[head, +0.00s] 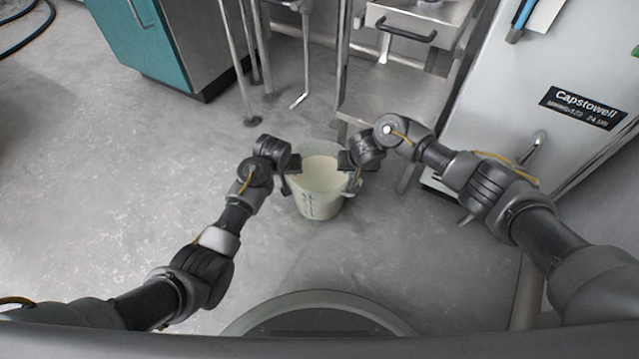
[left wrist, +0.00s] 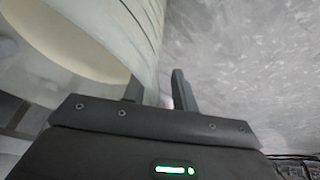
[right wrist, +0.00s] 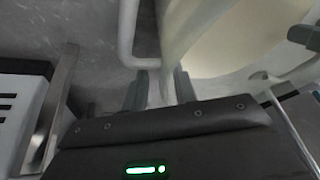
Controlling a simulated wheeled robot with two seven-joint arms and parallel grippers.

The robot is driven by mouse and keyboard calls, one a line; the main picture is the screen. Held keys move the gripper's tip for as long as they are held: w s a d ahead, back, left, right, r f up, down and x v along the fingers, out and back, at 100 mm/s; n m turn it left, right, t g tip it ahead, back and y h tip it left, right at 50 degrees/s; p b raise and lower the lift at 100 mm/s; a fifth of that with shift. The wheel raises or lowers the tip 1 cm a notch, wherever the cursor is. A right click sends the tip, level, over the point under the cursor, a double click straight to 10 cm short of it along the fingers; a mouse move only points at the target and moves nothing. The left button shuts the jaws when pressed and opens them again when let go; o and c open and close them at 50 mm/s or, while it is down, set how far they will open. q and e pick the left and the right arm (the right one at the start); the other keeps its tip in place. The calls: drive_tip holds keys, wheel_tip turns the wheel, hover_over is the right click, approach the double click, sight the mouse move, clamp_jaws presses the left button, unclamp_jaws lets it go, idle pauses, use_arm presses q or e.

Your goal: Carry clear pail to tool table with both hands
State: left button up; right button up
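The clear pail (head: 318,207) is a translucent, upright bucket with pale contents and measuring marks, in the middle of the head view. My left gripper (head: 291,180) is at its left side and my right gripper (head: 353,178) at its right side. In the left wrist view the fingers (left wrist: 158,90) stand a little apart, with the pail wall (left wrist: 147,35) between and beside them. In the right wrist view a pale side handle (right wrist: 127,40) joins the pail, and the fingers (right wrist: 160,90) close around pale pail material. Whether the pail touches the floor is unclear.
A metal table with a drawer (head: 400,28) and low shelf (head: 385,110) stands behind the pail. A white Capstowell appliance (head: 520,85) stands at right. A teal cabinet (head: 140,40) and metal legs (head: 235,60) are at upper left. The floor (head: 120,180) at left is clear.

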use_arm(q)
clamp_jaws()
use_arm(e)
clamp_jaws()
idle(0.8)
use_arm(q)
drive_tip(key=shift+w+r, duration=0.1)
drive_tip(key=shift+r, duration=0.1)
use_arm(e)
drive_tip(key=shift+w+r, duration=0.1)
drive_tip(key=shift+r, duration=0.1)
